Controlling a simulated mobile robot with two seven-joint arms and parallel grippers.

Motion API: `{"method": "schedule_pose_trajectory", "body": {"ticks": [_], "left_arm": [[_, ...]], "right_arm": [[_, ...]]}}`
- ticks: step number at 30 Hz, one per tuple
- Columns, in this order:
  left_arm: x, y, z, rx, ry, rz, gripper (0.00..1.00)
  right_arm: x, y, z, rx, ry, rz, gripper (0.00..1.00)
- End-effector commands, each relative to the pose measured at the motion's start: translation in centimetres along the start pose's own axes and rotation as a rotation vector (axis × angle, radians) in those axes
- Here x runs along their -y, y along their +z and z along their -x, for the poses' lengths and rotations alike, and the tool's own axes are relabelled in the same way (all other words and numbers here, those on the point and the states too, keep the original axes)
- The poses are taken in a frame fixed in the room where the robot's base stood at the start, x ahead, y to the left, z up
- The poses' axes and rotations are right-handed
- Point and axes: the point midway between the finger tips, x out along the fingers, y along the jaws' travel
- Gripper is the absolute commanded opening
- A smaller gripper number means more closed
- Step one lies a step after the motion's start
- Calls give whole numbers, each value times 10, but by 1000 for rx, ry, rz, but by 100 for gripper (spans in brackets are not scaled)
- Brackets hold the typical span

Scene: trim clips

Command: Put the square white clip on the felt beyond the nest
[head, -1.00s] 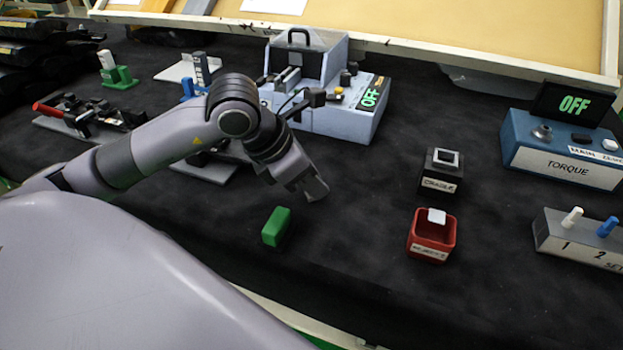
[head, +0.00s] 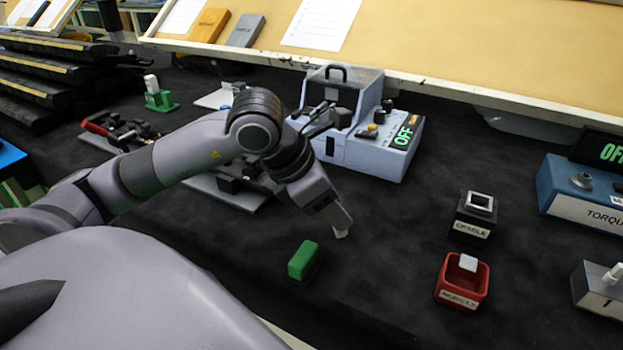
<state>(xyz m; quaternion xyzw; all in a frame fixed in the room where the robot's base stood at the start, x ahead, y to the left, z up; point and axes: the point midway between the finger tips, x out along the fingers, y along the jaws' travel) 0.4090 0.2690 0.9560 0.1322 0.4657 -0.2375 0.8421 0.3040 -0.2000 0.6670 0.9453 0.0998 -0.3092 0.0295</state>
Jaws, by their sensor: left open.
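A small white square piece (head: 468,263), which looks like the square white clip, stands at the back of the red bin (head: 461,298). The black block labelled CRADLE (head: 475,226) is just behind the bin, with a pale square frame on top. No label reading nest is legible, so I cannot tell for sure which fixture is the nest. My left gripper (head: 341,232) is open and points down over the dark felt (head: 390,245), left of the bin and cradle and apart from both. The gap between its fingers is hard to see. My right gripper is out of view.
A green block (head: 303,260) stands on the felt close to my left gripper. A pale blue machine (head: 365,150) reading OFF is behind. The blue torque box (head: 585,200) and a grey peg block (head: 598,290) are at right. Felt between gripper and bin is clear.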

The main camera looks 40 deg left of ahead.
Motion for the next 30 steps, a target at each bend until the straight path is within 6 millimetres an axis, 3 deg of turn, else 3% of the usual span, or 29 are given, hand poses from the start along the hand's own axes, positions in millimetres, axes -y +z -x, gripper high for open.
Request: {"method": "schedule_pose_trajectory", "body": {"ticks": [6, 12, 18, 30], "left_arm": [[-1, 0, 50, 1, 6, 0, 45], [-1, 0, 78, 1, 3, 1, 45], [0, 0, 87, -1, 0, 1, 45], [0, 0, 87, 0, -1, 1, 45]], "right_arm": [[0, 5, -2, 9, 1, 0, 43], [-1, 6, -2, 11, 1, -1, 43], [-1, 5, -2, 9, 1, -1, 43], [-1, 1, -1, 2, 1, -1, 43]]}}
